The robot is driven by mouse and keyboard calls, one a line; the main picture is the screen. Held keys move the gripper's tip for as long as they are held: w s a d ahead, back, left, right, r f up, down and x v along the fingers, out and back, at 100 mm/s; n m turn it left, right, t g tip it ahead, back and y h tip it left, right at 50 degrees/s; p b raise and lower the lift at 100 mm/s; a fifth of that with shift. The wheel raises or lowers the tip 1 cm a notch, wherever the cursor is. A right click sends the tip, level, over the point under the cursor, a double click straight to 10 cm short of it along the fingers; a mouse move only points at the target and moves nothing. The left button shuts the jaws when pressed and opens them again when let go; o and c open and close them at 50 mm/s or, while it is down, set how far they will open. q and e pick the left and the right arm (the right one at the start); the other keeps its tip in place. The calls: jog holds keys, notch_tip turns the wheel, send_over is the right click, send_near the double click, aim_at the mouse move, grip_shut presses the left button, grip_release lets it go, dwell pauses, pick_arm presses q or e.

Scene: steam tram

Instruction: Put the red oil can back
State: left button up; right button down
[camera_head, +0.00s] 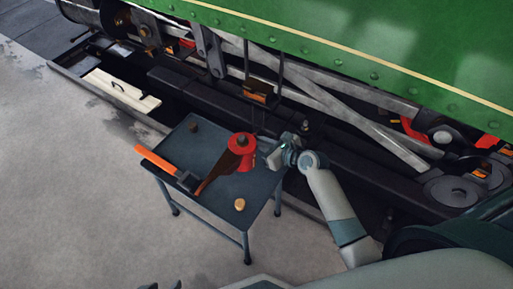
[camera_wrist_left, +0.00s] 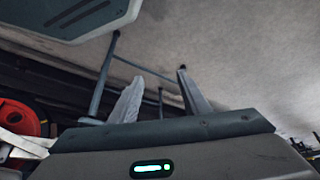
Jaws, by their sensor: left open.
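The red oil can (camera_head: 247,163) stands upright on the small grey-blue table (camera_head: 211,150), right of its middle. A long dark brown shape runs from it toward the table's front; I cannot tell whether it is a spout or a shadow.
An orange-handled tool (camera_head: 158,161) lies on the table's left side. A small dark round object (camera_head: 193,127) and a small wooden knob (camera_head: 240,204) are also on the table. The green tram (camera_head: 370,45) and its running gear stand close behind. The floor at left is free.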

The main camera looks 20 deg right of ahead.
jog(key=shift+f, duration=0.25)
notch_tip(320, 180, down, 3)
jog(key=shift+r+b, duration=0.1)
jog(key=shift+b, duration=0.7)
pick_arm(q)
jog(key=shift+w+d+r+t+h, duration=0.1)
jog(key=shift+w+d+t+h, duration=0.3)
jog(key=shift+w+d+t, duration=0.45)
pick_arm(e)
jog(key=shift+f, duration=0.25)
pick_arm(q)
jog(key=shift+s+d+g, duration=0.1)
jog(key=shift+g, duration=0.15)
pick_arm(e)
jog(key=shift+f, duration=0.15)
jog(key=c, duration=1.9)
grip_release()
jog(key=shift+o, duration=0.2)
